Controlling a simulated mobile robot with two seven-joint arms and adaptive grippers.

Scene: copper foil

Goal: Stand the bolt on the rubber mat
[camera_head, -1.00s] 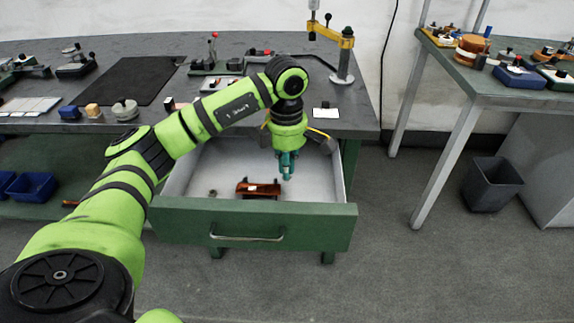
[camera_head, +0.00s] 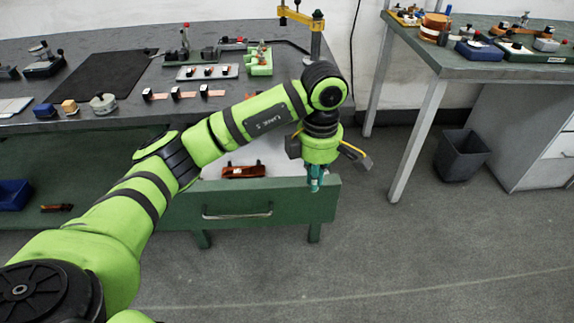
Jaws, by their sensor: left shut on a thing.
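My left gripper (camera_head: 315,187) points down with its teal fingers shut, above the right end of the open drawer's front. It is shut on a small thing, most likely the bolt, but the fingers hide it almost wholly. No bolt shows clearly elsewhere. The black rubber mat (camera_head: 95,80) lies flat and bare on the workbench at the back left, well away from the gripper. My right gripper is not in view.
The green drawer (camera_head: 237,212) stands open, with a brown-orange part (camera_head: 243,171) inside. The workbench (camera_head: 130,119) carries small blocks, copper pieces, a grey tray (camera_head: 207,72) and a green fixture (camera_head: 258,62). A second table (camera_head: 470,66) and a bin (camera_head: 461,155) are at the right.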

